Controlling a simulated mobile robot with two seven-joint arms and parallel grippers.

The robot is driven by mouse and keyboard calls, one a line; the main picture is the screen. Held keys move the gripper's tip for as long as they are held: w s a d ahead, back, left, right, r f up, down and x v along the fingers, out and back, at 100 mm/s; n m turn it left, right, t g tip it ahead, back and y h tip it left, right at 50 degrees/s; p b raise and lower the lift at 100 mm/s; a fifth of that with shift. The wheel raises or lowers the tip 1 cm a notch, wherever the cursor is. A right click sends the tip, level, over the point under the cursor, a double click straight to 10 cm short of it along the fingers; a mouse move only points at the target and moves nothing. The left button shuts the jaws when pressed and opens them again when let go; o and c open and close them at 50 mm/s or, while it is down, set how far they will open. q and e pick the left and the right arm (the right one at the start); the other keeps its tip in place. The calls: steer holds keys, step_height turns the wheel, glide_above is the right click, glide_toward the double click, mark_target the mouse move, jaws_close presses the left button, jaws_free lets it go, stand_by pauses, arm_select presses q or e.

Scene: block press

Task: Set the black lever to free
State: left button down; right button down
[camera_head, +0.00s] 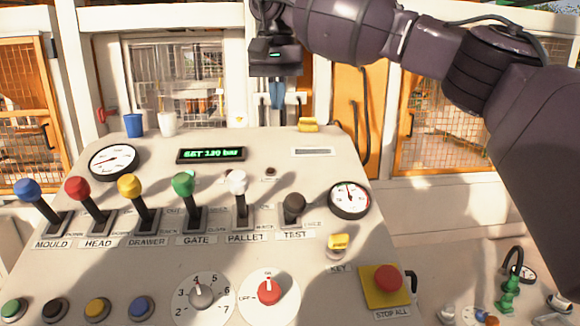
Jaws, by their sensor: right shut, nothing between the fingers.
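The black lever (293,203) is at the right end of the lever row on the sloping panel, above the label TEST. Its round knob sits lower than the other knobs and close over its dark slot plate; its shaft is mostly hidden behind the knob. The small words beside the slot are too blurred to read surely. My right gripper (277,96) hangs above the panel's back edge, fingers pointing down. It is shut and empty, beyond the black lever and well apart from it. My left gripper is not in view.
The white lever (237,184) and green lever (183,186) stand left of the black one, with more levers beyond. A gauge (349,199) is to its right. A yellow key (338,243) and red stop button (388,278) are nearer. Cups (168,123) stand at the back.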

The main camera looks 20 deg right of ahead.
steer(key=shift+n, duration=0.8)
steer(key=shift+s+d+f+p, duration=0.2)
steer(key=shift+s+f, duration=0.4)
steer(key=shift+f, duration=1.55)
steer(key=shift+s+d+f+p, duration=0.25)
steer(key=shift+s+f, duration=0.35)
steer(key=shift+f, duration=1.55)
steer(key=shift+s+d+f+p, duration=0.2)
steer(key=shift+s+f, duration=0.4)
steer(key=shift+f, duration=1.55)
